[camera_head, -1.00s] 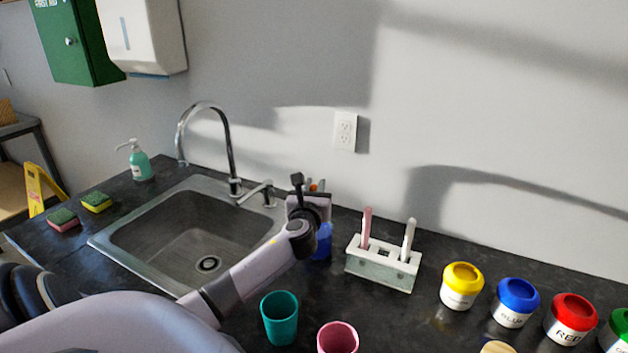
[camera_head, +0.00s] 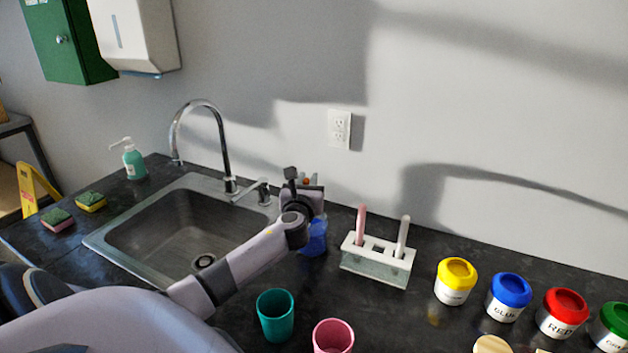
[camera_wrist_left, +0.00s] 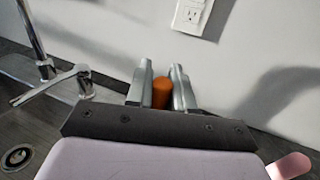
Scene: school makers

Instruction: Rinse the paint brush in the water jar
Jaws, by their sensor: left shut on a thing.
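My left gripper (camera_head: 308,184) is at the back of the counter, right of the faucet, above the blue water jar (camera_head: 315,238). In the left wrist view its two grey fingers (camera_wrist_left: 160,88) are shut on an orange handle (camera_wrist_left: 161,93), which I take to be the paint brush. In the head view only a small orange tip (camera_head: 306,181) of it shows. The brush's lower end is hidden, so I cannot tell whether it is in the jar. My wrist covers the jar's left side and top. My right gripper is not in view.
A white rack (camera_head: 376,262) with a pink and a white handle stands right of the jar. Teal (camera_head: 275,316) and pink (camera_head: 333,338) cups stand in front. Several paint pots (camera_head: 509,298) line the right. The sink (camera_head: 165,232) lies left. A wall rises behind.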

